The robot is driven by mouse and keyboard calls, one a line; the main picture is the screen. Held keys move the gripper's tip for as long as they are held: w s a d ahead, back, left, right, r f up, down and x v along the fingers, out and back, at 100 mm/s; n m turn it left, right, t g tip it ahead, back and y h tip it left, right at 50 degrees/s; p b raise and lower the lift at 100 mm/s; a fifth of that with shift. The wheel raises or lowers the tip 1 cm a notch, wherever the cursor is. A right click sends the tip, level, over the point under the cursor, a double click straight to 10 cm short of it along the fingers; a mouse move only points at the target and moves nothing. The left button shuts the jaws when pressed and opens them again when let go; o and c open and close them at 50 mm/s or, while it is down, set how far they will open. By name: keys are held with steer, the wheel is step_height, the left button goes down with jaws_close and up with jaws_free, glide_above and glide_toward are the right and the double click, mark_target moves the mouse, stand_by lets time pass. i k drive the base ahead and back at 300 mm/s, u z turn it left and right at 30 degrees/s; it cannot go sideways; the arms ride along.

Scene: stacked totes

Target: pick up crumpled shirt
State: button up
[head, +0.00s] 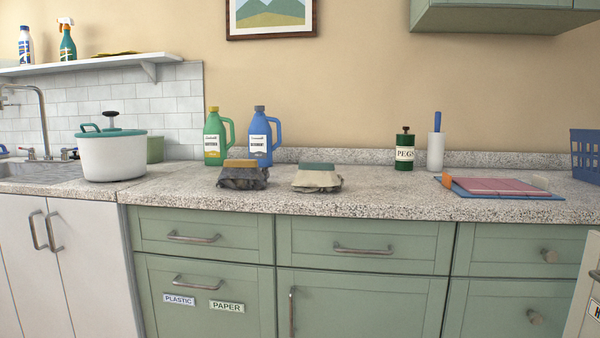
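No shirt shows for certain in the head view. Two low crumpled bundles sit on the speckled countertop: a dark grey one (243,180) with a tan-brown block on top, and a cream one (318,182) with a green block on top. They stand apart, side by side, near the counter's middle. I cannot tell whether either is the crumpled shirt. A flat pink-red item (498,186) lies on a blue sheet or board at the right; it looks flat, not crumpled. My gripper is not in view.
Green (214,137) and blue (264,136) jugs stand behind the bundles. A white pot (112,156) is by the sink at left. A pegs canister (404,152), paper-towel-like roll (435,150) and blue basket (586,155) stand at right. The counter (390,195) is clear right of the cream bundle.

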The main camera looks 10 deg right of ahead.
mark_target(311, 176)
steer(key=z, duration=0.05)
steer(key=k, duration=0.65)
steer(key=u, duration=0.5)
steer(key=i, duration=1.5)
steer(key=z, duration=0.3)
